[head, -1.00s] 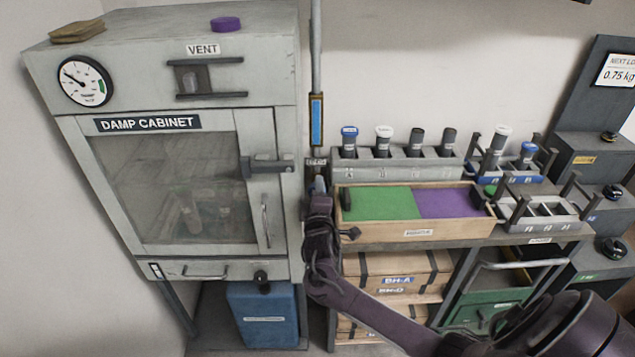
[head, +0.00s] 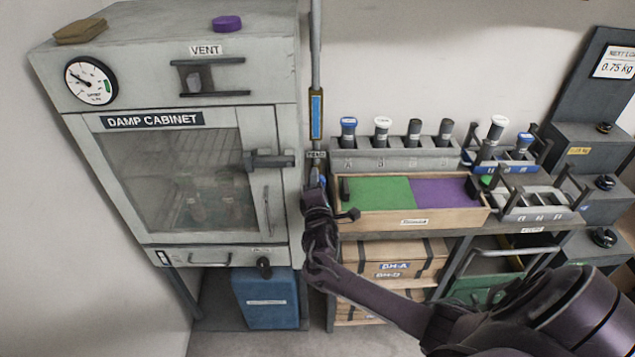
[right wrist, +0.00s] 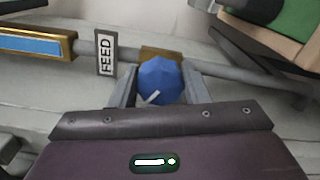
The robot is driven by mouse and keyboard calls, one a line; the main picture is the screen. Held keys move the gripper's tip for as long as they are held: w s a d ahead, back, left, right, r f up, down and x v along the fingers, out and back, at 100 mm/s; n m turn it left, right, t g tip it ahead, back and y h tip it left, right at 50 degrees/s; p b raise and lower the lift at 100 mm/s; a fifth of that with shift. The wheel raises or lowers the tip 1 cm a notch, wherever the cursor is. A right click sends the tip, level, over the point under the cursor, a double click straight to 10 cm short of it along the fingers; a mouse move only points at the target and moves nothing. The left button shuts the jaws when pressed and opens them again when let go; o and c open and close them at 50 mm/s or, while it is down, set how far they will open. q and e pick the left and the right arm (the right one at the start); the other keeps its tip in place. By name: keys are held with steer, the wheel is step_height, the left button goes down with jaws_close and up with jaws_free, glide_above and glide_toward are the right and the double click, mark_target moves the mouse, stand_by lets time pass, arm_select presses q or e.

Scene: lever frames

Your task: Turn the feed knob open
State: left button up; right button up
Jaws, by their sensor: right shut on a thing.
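The feed knob (right wrist: 160,82) is blue and faceted, with a white mark on its face, and sits on a brass fitting on a grey pipe in the right wrist view. A FEED label (right wrist: 106,53) stands beside it on the pipe. My right gripper (right wrist: 162,90) is shut on the knob, one finger on each side of it. In the head view my right gripper (head: 316,190) is at the pipe beside the cabinet and hides most of the knob. My left gripper is not in view.
The damp cabinet (head: 282,120) stands just left of the pipe, with a dial gauge (head: 91,81) on it. A wooden tray (head: 400,222) with green and purple sections is close on the right. A blue sight glass (head: 316,115) sits higher on the pipe.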

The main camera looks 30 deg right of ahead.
steer(key=o, duration=0.7)
steer(key=b+v, duration=0.1)
steer(key=v, duration=0.6)
steer(key=shift+s+a, duration=0.2)
steer(key=shift+s, duration=0.15)
steer(key=shift+f, duration=0.15)
